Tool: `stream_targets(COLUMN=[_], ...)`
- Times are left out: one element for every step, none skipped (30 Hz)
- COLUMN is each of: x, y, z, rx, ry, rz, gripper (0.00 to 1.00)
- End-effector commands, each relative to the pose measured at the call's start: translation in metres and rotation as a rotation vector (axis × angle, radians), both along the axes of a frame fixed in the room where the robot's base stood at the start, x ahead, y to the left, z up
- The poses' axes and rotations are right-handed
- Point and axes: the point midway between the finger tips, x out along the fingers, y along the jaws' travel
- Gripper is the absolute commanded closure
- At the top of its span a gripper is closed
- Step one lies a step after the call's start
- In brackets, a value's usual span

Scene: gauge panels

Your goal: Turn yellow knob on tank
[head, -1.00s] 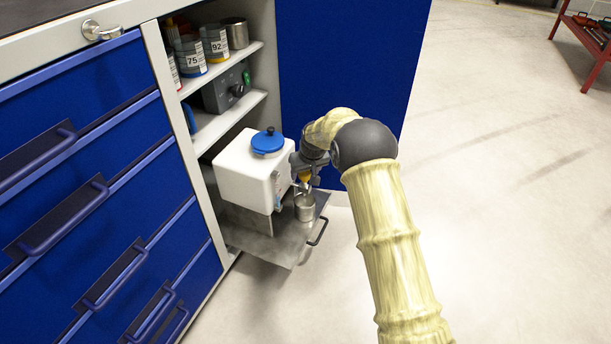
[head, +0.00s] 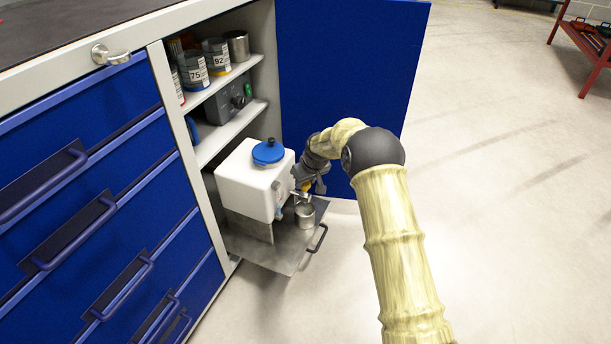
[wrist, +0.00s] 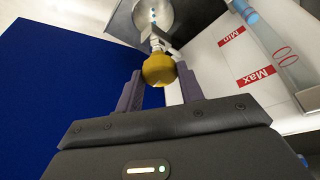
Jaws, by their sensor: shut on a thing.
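The white tank (head: 243,186) with a blue lid (head: 268,151) stands on a pulled-out metal tray in the cabinet. Its Min and Max marks and clear level tube show in the wrist view. The round yellow knob (wrist: 158,69) is on the tap at the tank's front. My gripper (wrist: 160,86) is shut on the knob, with one finger on each side of it. In the head view my gripper (head: 307,184) is at the tank's front right, and the knob is mostly hidden there. A metal cup (head: 304,214) stands below the tap.
The metal tray (head: 285,257) juts from the cabinet. An open blue door (head: 350,70) stands behind my arm. Shelves above hold several labelled cans (head: 193,70) and a dark device (head: 228,103). Blue drawers (head: 75,180) are on the left.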

Motion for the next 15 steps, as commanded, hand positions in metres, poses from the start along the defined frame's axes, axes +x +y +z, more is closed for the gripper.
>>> stream_targets(x=[-0.0008, -0.0006, -0.0003, -0.0004, -0.0003, -0.0001, -0.0002, 0.0000, 0.0005, 0.0003, 0.0002, 0.0006, 0.0009, 0.0009, 0.0008], y=[-0.0009, -0.0011, -0.0013, -0.0010, -0.0013, -0.0018, -0.0013, -0.0017, -0.0020, -0.0021, -0.0016, -0.0021, -0.0022, -0.0018, -0.0017], z=[0.0044, 0.0046, 0.0048, 0.0045, 0.0046, 0.0046, 0.0043, 0.0043, 0.0046, 0.0040, 0.0036, 0.0033, 0.0027, 0.0022, 0.0016], rx=[0.001, 0.002, 0.002, 0.002, 0.002, 0.001, 0.003, 0.002, 0.003, 0.002, 0.003, 0.003, 0.002, 0.002, 0.002], ry=[0.006, 0.006, 0.006, 0.006, 0.006, 0.006, 0.007, 0.006, 0.006, 0.006, 0.007, 0.006, 0.005, 0.004, 0.004], rz=[0.027, 0.043, 0.067, 0.085, 0.104, 0.131, 0.151, 0.170, 0.198, 0.221, 0.241, 0.264, 0.282, 0.296, 0.311], gripper=[0.85, 0.85, 0.85, 0.85, 0.85, 0.85, 0.85, 0.85, 0.85, 0.85, 0.85, 0.85, 0.85, 0.85, 0.85])
